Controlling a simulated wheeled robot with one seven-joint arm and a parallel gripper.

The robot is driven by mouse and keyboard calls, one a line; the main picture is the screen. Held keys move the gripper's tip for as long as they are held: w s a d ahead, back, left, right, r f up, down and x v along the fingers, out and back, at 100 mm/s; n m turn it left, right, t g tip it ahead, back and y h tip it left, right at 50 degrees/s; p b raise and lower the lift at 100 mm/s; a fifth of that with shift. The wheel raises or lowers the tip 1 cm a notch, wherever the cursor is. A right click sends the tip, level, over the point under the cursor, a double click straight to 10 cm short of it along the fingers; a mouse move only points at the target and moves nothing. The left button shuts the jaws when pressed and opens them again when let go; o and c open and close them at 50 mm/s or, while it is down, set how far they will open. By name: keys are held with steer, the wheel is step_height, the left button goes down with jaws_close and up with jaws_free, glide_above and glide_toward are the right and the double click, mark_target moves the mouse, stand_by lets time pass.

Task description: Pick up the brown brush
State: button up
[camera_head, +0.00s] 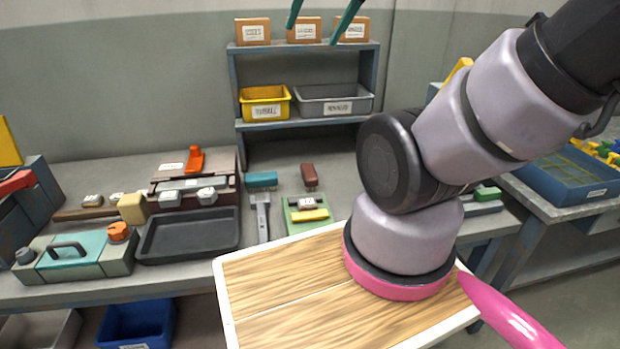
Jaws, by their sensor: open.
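The brown brush (309,175) is a small reddish-brown block with darker bristles beneath. It sits on the grey bench, right of a teal brush (262,180) and just behind a green tray (296,215). My gripper (311,36) shows only as two teal fingertips at the top edge of the head view, spread apart with nothing visible between them. They appear in front of the shelf's top, high in the picture above the brush, and clear of it. The rest of the gripper is out of frame.
A shelf (233,92) with a yellow bin (264,92) and a grey bin (333,91) stands behind the brush. A black tray (188,235) and a teal-lidded box (73,250) lie left. My arm covers the right side. A wooden board (290,290) is clear in front.

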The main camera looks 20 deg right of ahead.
steer(key=shift+o, duration=0.4)
steer(key=shift+w, duration=0.1)
steer(key=n+g+h, duration=0.1)
steer(key=g+h, duration=0.1)
steer(key=g, duration=0.4)
glide_above(309, 170)
steer(key=s+a, duration=0.1)
steer(key=a, duration=0.1)
step_height(309, 170, down, 26)
steer(key=f, duration=0.1)
steer(key=shift+n+g, duration=0.4)
steer(key=shift+g, duration=0.2)
steer(key=f, duration=0.5)
steer(key=w+d+f, duration=0.1)
steer(key=f, duration=0.4)
steer(key=d+f, duration=0.1)
steer(key=f, duration=0.5)
steer(key=shift+w, duration=0.15)
steer(key=f, duration=0.6)
steer(key=shift+s+f, duration=0.2)
jaws_close()
